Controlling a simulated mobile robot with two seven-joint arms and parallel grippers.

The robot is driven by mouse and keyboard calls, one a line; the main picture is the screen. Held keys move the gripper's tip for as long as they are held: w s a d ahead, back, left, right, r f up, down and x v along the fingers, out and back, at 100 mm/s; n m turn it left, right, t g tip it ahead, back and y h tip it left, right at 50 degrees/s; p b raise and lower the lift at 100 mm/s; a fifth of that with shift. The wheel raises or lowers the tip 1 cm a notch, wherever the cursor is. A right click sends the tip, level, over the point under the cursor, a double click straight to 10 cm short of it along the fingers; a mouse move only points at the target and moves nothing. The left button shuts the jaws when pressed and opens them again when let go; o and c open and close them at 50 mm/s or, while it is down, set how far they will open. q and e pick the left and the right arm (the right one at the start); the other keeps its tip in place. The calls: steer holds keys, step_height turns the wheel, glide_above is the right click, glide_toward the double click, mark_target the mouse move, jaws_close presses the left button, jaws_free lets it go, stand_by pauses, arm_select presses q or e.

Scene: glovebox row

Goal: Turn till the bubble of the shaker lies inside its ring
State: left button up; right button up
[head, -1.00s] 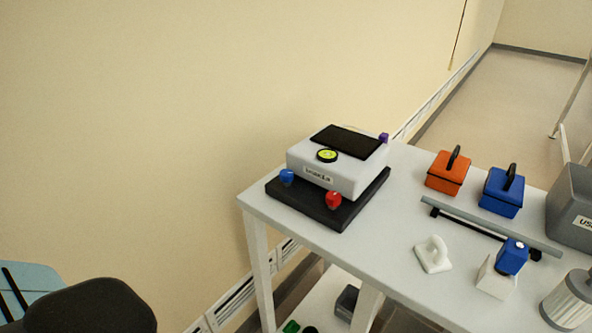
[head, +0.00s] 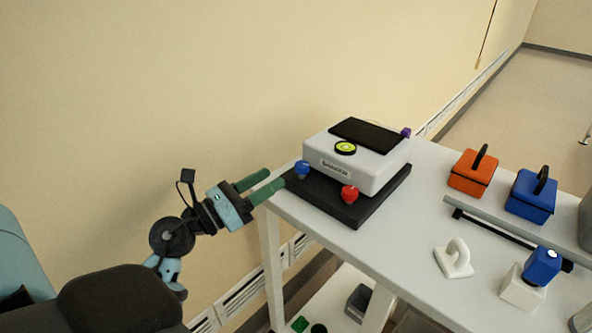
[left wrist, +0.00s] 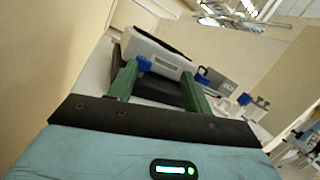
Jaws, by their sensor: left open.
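The shaker (head: 350,162) is a white box with a dark top plate on a black base (head: 372,208), at the left end of the table. Its round yellow-green bubble level (head: 345,148) is on top; the bubble's place in the ring is too small to tell. A blue knob (head: 302,169), a red knob (head: 349,194) and a purple knob (head: 406,132) sit at its corners. My left gripper (head: 268,180) is open and empty, left of the blue knob and apart from it. In the left wrist view the blue knob (left wrist: 144,64) shows near the left green finger. My right gripper is out of view.
The white table (head: 410,240) also holds an orange box (head: 472,177), a blue box (head: 530,199), a grey bar (head: 500,229), a white ring-handled piece (head: 455,260) and a blue-topped white block (head: 524,289). The wall runs close behind the shaker.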

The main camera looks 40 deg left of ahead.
mark_target(296, 170)
arm_select(q)
steer(key=w+m, duration=0.1)
steer(key=w+f+m+g, duration=0.1)
steer(key=a+m+g, duration=0.1)
steer(key=shift+w+a+f+m, duration=0.1)
steer(key=shift+w+f+m, duration=0.1)
steer(key=shift+w+m, duration=0.2)
steer(key=x, duration=0.4)
steer(key=p+x, duration=0.1)
steer(key=x, duration=0.1)
steer(key=shift+w+f, duration=0.25)
steer(key=shift+w, duration=0.05)
